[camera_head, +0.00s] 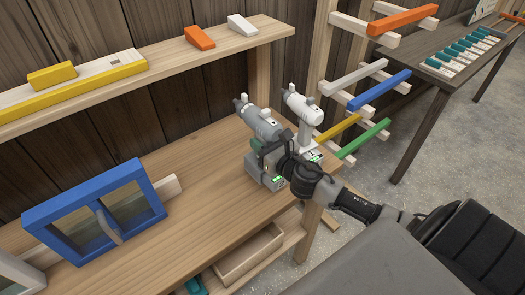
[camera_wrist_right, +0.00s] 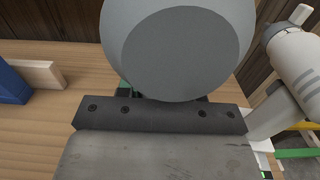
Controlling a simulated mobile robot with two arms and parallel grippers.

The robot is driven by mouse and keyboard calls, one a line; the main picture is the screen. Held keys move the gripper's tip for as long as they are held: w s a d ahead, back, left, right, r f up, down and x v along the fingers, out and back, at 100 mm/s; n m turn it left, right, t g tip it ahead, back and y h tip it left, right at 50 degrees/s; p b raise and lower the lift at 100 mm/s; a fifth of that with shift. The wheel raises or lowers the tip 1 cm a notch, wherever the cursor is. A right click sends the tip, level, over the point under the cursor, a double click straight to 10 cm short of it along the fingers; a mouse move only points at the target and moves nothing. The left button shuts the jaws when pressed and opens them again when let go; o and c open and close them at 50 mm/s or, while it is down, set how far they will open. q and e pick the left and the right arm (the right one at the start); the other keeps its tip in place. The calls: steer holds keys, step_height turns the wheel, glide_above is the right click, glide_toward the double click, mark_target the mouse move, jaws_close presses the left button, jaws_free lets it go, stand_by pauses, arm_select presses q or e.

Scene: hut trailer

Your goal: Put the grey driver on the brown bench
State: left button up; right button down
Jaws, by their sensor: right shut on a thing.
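The grey driver (camera_head: 262,122) stands upright at the right end of the light-brown wooden workbench (camera_head: 185,200), over a grey base with a green light. My right gripper (camera_head: 272,150) reaches in from the right and is shut on the driver below its body. In the right wrist view the driver's rounded grey body (camera_wrist_right: 180,45) fills the top middle, just beyond the dark gripper bar; its handle is mostly hidden. A darker brown bench (camera_head: 432,100) stands at the far right. My left gripper is not in view.
A white driver (camera_head: 302,105) stands close to the right of the grey one. Pegs with coloured bars (camera_head: 380,90) stick out beyond it. The dark bench carries a row of teal-and-white pieces (camera_head: 465,55). A blue frame (camera_head: 95,210) stands on the workbench's left.

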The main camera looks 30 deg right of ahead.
steer(key=shift+f+b, duration=0.55)
steer(key=shift+f, duration=1.4)
steer(key=c, duration=0.7)
jaws_free()
steer(key=shift+s+f, duration=0.1)
steer(key=s+b, duration=0.1)
steer(key=s, duration=0.3)
steer(key=s+b, duration=0.1)
steer(key=s, duration=0.3)
steer(key=s+d+b, duration=0.1)
steer(key=s, duration=0.3)
